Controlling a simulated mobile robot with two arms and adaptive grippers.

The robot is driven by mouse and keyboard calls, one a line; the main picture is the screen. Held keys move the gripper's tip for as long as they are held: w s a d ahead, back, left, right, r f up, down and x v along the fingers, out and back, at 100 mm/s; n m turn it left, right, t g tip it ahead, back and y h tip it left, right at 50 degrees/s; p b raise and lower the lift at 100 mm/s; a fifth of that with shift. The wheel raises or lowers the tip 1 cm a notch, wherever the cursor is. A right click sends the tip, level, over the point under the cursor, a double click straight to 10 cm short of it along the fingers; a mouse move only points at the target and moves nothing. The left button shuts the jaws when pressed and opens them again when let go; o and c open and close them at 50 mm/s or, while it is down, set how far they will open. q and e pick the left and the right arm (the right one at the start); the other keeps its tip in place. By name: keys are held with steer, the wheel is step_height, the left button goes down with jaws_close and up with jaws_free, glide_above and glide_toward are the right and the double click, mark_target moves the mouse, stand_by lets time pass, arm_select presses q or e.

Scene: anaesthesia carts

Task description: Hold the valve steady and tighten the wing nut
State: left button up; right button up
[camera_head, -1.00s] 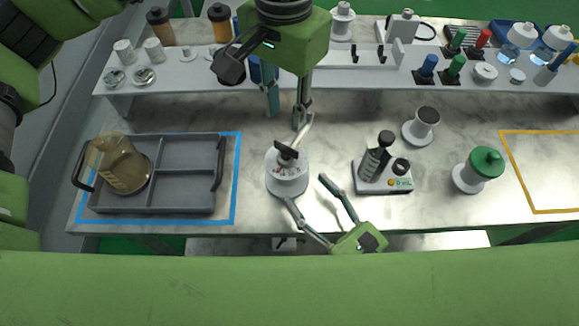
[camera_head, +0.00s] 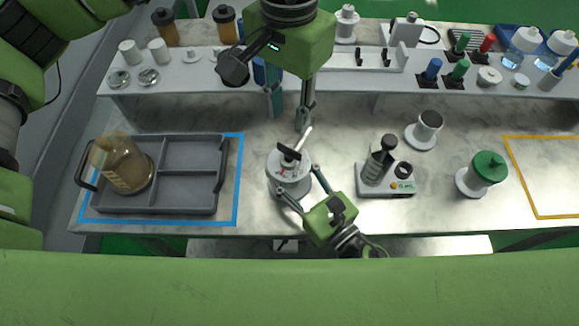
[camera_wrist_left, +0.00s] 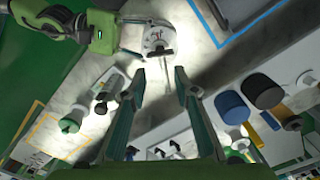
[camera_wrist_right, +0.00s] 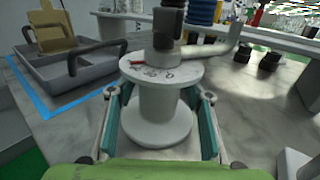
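The valve (camera_head: 290,183) is a white spool-shaped body with a marked dial on top and a light lever pointing up and to the right. A black wing nut (camera_head: 289,154) sits upright on it. In the right wrist view the valve body (camera_wrist_right: 163,115) stands between the fingers of my right gripper (camera_wrist_right: 160,125), which is open around it; I see no clear contact. My left gripper (camera_head: 289,113) points down behind the valve, open and empty. In the left wrist view the valve (camera_wrist_left: 156,42) lies beyond its apart fingertips (camera_wrist_left: 160,70).
A grey tray (camera_head: 190,172) with an amber bottle (camera_head: 122,163) lies left, inside blue tape. Right of the valve stand a device with a grey cylinder (camera_head: 385,183), a white spool (camera_head: 425,130) and a green-topped container (camera_head: 486,170). A raised shelf (camera_head: 200,75) runs behind.

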jaws_close()
arm_select(q)
steer(key=shift+c, duration=0.8)
steer(key=m+g+h, duration=0.7)
steer(key=m+h, duration=0.5)
steer(key=m, duration=0.5)
glide_toward(288, 148)
steer(key=x, duration=1)
steer(key=shift+d, duration=0.1)
